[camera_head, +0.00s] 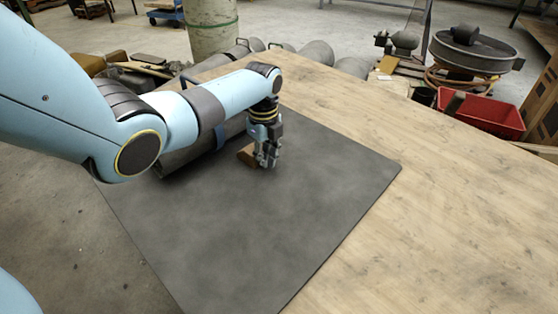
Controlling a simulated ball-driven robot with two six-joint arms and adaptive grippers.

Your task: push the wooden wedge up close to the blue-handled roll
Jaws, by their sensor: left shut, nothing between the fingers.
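The brown wooden wedge (246,156) lies on the dark mat (240,230), partly hidden behind my left gripper (267,164). My left gripper is shut and empty, pointing down at the right side of the wedge, close to the mat. Whether it touches the wedge I cannot tell. A dark grey roll (188,155) lies on the mat to the left of the wedge, mostly hidden behind my left arm. A blue part (221,137) shows on it near the wedge. The gap between wedge and roll is hard to judge. My right gripper is not in view.
The mat lies on a wooden table (440,190), which is bare to the right. Front parts of the mat are clear. Beyond the table are a red bin (490,118), grey cylinders (316,54) and a concrete post (210,28).

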